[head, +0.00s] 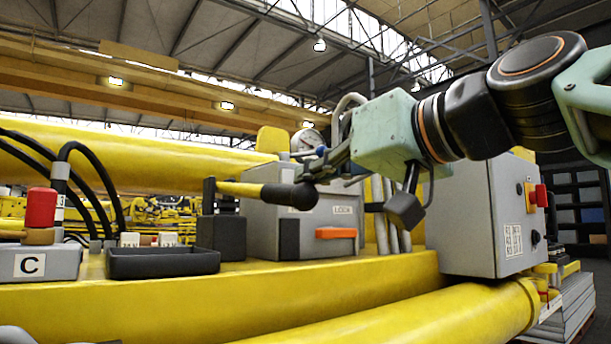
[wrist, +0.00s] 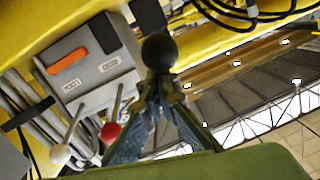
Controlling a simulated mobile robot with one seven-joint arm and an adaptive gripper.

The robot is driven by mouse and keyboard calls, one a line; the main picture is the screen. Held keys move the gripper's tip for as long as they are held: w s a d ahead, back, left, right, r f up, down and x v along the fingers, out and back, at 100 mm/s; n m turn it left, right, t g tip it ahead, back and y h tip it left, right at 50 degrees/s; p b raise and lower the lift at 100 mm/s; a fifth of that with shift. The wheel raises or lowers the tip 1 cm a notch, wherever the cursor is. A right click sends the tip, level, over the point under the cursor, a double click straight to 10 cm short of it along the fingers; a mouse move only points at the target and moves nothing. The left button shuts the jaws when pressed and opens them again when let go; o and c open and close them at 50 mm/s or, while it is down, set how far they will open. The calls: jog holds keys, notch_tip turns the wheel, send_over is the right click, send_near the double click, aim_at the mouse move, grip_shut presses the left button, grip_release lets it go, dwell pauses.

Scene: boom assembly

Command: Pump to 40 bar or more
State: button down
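The pump lever (head: 240,188) is a yellow bar with a black grip, standing out to the right from a black upright post, nearly level. My gripper (head: 303,176) is at the grip's free end in the head view. In the wrist view the grip's round black end (wrist: 159,51) shows at the tips of my gripper (wrist: 162,88), whose fingers converge to about its width. I cannot tell whether they press on it. A round white pressure gauge (head: 307,141) stands behind, partly hidden by my arm; its reading is too small to make out.
A grey box (head: 280,232) with an orange handle (head: 337,233) sits under the lever. Levers with a red knob (wrist: 110,132) and a white knob (wrist: 60,153) stand near my fingers. A grey control cabinet (head: 475,220) is right; a black tray (head: 163,263) is left.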

jog(key=r+p+v, duration=0.1)
jog(key=v, duration=0.9)
jog(key=shift+s+d+r, duration=0.15)
jog(key=shift+d+r, duration=0.05)
jog(key=shift+d, duration=0.2)
dwell(1.2)
